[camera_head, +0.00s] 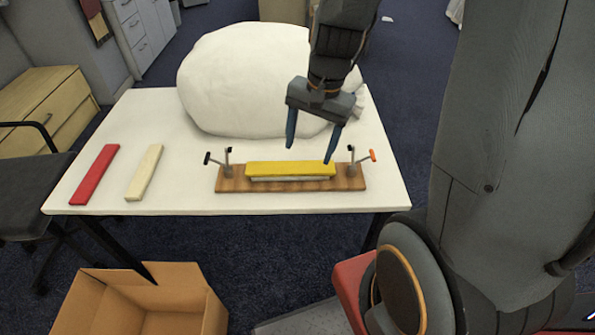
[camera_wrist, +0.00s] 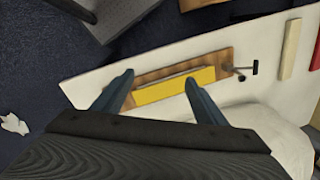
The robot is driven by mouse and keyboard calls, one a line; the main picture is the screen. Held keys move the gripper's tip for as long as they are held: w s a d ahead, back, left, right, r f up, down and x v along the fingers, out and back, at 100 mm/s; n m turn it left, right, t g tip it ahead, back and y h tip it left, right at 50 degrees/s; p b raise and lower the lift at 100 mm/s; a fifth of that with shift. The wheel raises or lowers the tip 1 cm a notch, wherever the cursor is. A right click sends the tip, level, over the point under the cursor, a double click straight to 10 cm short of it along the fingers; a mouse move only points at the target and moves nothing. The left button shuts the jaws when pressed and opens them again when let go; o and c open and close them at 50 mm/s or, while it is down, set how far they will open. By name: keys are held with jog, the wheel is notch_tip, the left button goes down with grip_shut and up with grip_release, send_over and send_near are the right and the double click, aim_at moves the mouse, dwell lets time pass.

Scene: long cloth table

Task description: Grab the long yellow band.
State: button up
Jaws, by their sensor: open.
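The long yellow band (camera_head: 290,169) lies flat along the top of a pale bar on a wooden board (camera_head: 232,186) near the table's front edge. It also shows in the wrist view (camera_wrist: 172,87), between and beyond my fingers. My gripper (camera_head: 312,155) is open and empty, above and slightly behind the right end of the band.
Clamps with dark (camera_head: 208,158) and orange (camera_head: 372,155) handles stand at the board's ends. A red strip (camera_head: 95,175) and a cream strip (camera_head: 144,173) lie at left on the white table (camera_head: 190,190). A large white bulky bag (camera_head: 240,80) sits behind. An open cardboard box (camera_head: 150,300) stands below.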

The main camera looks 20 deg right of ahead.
aim_at(291, 166)
jog(key=w+f+m+y+b, duration=0.1)
jog(key=w+f+m, duration=0.2)
jog(key=m, duration=0.1)
jog(key=w+d+f+m+y+b, duration=0.1)
jog(key=w+f+m+b, duration=0.1)
jog(key=w+f+m, duration=0.1)
jog(key=w+d+f+m+y+b, duration=0.1)
jog(key=w+f+m, duration=0.3)
jog(key=m, duration=0.2)
jog(key=shift+w+d+f+t, duration=0.1)
jog(key=shift+w+d+t, duration=0.1)
jog(key=shift+w+t, duration=0.15)
jog(key=x, duration=0.6)
jog(key=shift+s+a+f, duration=0.15)
jog(key=shift+f, duration=0.2)
jog(key=c, duration=1.1)
